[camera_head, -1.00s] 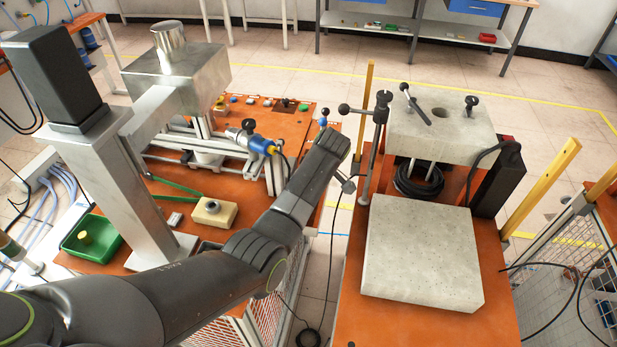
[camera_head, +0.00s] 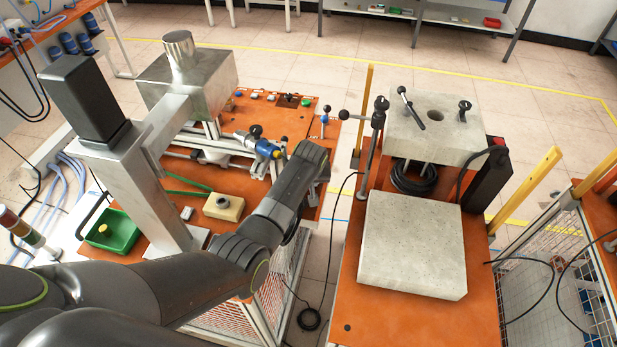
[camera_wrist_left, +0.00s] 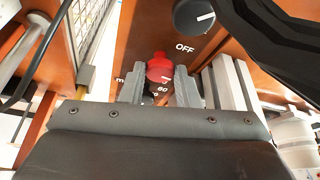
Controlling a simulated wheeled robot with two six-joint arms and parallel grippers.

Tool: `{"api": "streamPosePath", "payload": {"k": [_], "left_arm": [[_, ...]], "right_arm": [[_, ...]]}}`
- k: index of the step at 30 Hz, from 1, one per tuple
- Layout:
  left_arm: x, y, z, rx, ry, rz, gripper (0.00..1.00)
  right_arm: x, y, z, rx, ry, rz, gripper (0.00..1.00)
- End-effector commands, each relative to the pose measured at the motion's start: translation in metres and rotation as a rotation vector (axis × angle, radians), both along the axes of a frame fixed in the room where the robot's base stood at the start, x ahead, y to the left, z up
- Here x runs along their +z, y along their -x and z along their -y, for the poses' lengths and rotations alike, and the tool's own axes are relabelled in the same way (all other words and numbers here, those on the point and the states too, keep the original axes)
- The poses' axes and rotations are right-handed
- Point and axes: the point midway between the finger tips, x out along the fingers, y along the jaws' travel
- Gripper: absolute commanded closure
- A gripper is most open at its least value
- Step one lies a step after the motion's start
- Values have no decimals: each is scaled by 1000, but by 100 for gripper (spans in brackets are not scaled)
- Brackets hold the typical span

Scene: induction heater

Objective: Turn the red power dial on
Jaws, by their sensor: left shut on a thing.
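The red dial (camera_wrist_left: 159,68) shows in the left wrist view on an orange-brown panel, with a printed 60 just in front of it. My left gripper (camera_wrist_left: 160,88) has one grey finger on each side of the dial and is shut on it. The fingers hide the dial's sides and part of its markings. In the head view my left arm reaches to the right edge of the left orange bench (camera_head: 278,120); the dial and my left fingertips are hidden there. My right gripper is in neither view.
A black dial (camera_wrist_left: 193,15) marked OFF sits close beyond the red one. A dark cable-like shape crosses the upper right of the wrist view. In the head view, a steel column (camera_head: 140,185) stands on the left bench. A pale stone slab (camera_head: 412,243) lies on the right bench.

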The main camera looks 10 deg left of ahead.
Motion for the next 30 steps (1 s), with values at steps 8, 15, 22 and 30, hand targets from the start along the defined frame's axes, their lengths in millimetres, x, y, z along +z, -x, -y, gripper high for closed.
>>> {"api": "streamPosePath", "payload": {"k": [8, 15, 22, 30], "left_arm": [[1, -1, -1, -26, -1, 4, 94], [1, -1, -1, -25, -1, 5, 94], [1, -1, -1, -25, -1, 3, 50], [1, 0, 0, -25, -1, 1, 50]], "right_arm": [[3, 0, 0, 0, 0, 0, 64], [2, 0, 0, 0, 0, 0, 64], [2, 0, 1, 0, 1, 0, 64], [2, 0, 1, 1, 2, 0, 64]]}}
